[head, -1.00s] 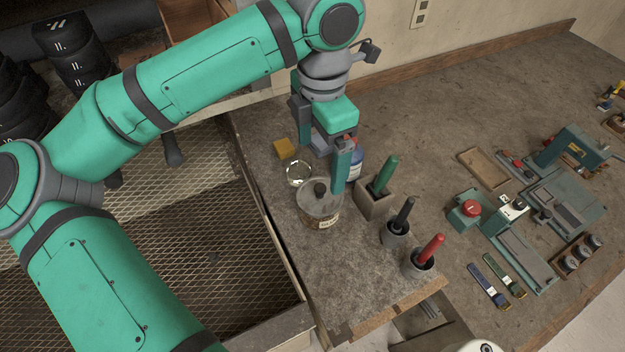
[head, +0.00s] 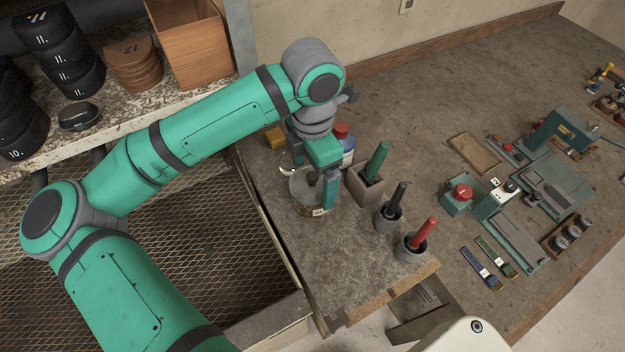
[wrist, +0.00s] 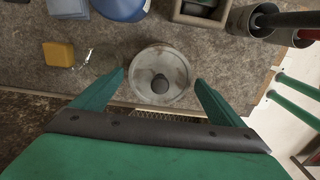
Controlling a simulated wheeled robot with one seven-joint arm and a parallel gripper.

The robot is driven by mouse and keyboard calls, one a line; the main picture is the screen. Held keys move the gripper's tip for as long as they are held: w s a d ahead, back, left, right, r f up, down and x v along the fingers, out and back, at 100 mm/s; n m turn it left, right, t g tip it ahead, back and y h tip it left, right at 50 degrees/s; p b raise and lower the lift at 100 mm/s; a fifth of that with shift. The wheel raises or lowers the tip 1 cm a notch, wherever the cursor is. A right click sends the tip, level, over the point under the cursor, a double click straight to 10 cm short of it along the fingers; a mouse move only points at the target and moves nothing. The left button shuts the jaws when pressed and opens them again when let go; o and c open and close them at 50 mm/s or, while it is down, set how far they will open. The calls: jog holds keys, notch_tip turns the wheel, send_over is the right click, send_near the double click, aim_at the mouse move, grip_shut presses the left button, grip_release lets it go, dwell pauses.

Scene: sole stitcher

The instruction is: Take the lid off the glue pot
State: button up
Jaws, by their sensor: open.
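The glue pot (head: 318,211) stands on the worktop near its left edge, with its grey round lid (wrist: 176,72) on top. The lid has a dark knob (wrist: 160,84) at its middle. My gripper (wrist: 160,78) is open, and in the wrist view its two green fingers lie apart on either side of the lid's near part. In the head view my gripper (head: 312,188) hangs right over the pot and hides the knob and much of the lid. I cannot tell whether the fingers touch the lid.
A yellow block (wrist: 59,54), a clear glass ring or dish (wrist: 101,60) and a blue bottle (head: 347,150) stand close by. Holders with green (head: 378,160), black (head: 397,196) and red (head: 424,236) handled tools stand to the right. The bench's front is clear.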

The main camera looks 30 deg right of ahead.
jog(key=shift+c, duration=0.6)
jog(key=c, duration=0.7)
jog(key=shift+r, duration=0.15)
